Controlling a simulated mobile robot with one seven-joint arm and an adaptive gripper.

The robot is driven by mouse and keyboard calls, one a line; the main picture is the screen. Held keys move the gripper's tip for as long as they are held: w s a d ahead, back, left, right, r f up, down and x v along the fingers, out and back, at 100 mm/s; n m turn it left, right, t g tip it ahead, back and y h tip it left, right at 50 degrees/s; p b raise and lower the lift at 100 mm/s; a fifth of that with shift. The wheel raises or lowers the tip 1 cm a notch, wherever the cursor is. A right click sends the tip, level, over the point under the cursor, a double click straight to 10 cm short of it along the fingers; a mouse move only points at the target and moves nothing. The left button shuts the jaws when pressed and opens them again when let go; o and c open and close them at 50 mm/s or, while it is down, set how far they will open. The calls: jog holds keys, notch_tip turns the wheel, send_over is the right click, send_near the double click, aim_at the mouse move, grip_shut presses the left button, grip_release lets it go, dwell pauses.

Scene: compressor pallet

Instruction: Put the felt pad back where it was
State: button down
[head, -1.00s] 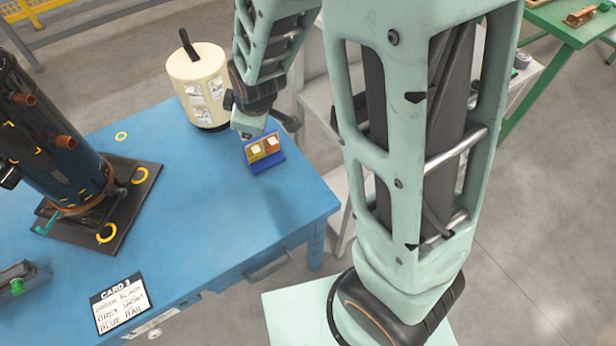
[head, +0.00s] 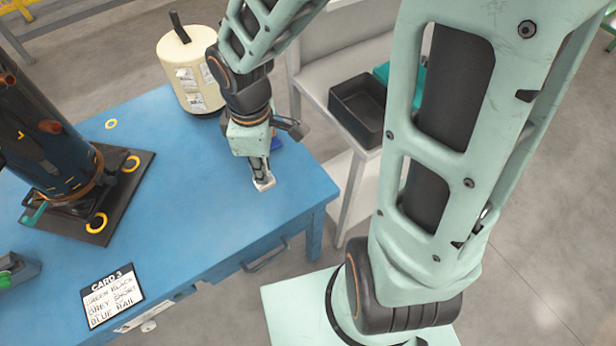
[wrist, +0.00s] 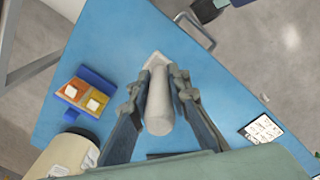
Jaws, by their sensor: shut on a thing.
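My gripper (head: 262,176) points down over the right part of the blue table. In the wrist view my gripper (wrist: 158,84) is shut on a pale grey cylinder with a flat, whitish square end, which I take to be the felt pad (wrist: 160,108). In the head view the felt pad's pale end (head: 264,184) is at or just above the tabletop; I cannot tell whether it touches. A blue holder (wrist: 98,78) with an orange and a yellow section, each bearing a white square, lies left of my gripper in the wrist view. In the head view my gripper mostly hides the holder (head: 277,143).
The blue table (head: 200,220) is clear in front of my gripper. A cream canister (head: 188,60) stands behind it. A dark compressor cylinder (head: 40,140) stands on a black plate at left. A card (head: 113,296) lies near the front edge. A dark bin (head: 358,108) sits on a shelf at right.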

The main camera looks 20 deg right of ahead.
jog(key=shift+g, duration=0.3)
jog(key=shift+w+d+f+b, duration=0.55)
jog(key=shift+w+d+f, duration=0.5)
jog(key=shift+d+f, duration=1)
jog(key=shift+w+d+f+b, duration=0.6)
jog(key=shift+w+d+f, duration=0.5)
jog(key=shift+d+f, duration=1)
jog(key=shift+w+d+f+b, duration=0.55)
jog(key=shift+w+d+f, duration=0.5)
jog(key=shift+d+f, duration=1)
jog(key=shift+a+f, duration=0.3)
jog(key=shift+f, duration=0.1)
jog(key=c, duration=1.8)
grip_release()
